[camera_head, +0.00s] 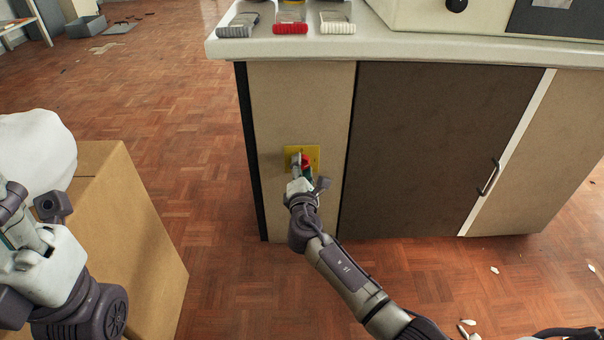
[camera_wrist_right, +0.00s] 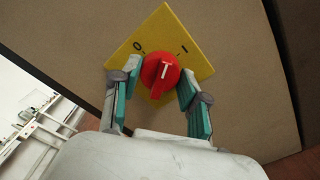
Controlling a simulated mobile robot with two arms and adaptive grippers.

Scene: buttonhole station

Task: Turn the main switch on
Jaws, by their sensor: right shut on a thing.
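The main switch is a red rotary knob (camera_wrist_right: 157,74) on a yellow square plate (camera_wrist_right: 184,40), marked 0 on the left and I on the right in the right wrist view. The plate (camera_head: 316,153) is on the beige cabinet front in the head view. The knob has a white mark on its face; I cannot tell exactly which position it points to. My right gripper (camera_wrist_right: 156,88) has its teal-padded fingers on either side of the knob and is shut on it. My left gripper (camera_head: 16,215) is at the left edge of the head view, partly cut off, away from the switch.
The cabinet has a pale worktop (camera_head: 400,46) with several small items, including a red-based one (camera_head: 290,28). A dark door (camera_head: 430,140) with a handle (camera_head: 488,177) is right of the switch. A cardboard box (camera_head: 125,230) stands at the left. The floor between is clear.

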